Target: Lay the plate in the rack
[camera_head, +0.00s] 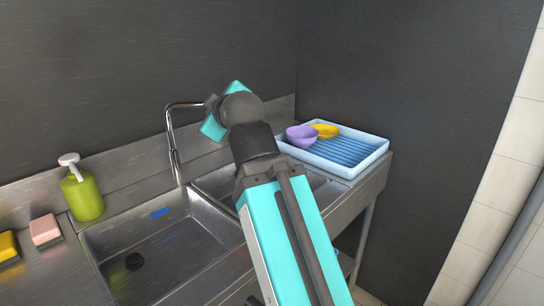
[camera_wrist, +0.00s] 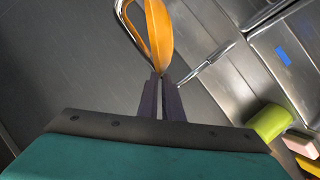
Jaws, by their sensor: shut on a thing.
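In the wrist view, an orange plate (camera_wrist: 158,38) stands nearly edge-on between the fingertips of my gripper (camera_wrist: 160,85), which is shut on it. In the head view, my arm hides the held plate and the fingers. The rack (camera_head: 352,172) is a light blue tray with blue slats on the counter's right end. A purple bowl (camera_head: 301,136) and a yellow dish (camera_head: 325,131) sit at its left and back; its front and right slats are bare. My wrist is left of the rack, above the sink area. The rack is not visible in the wrist view.
A tall metal faucet (camera_head: 171,150) rises close to my wrist. The metal sink (camera_head: 150,255) holds a small blue item (camera_head: 159,213). A green soap bottle (camera_head: 83,196), a pink sponge (camera_head: 45,230) and a yellow sponge (camera_head: 8,246) stand at left. Dark walls close off the back and right.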

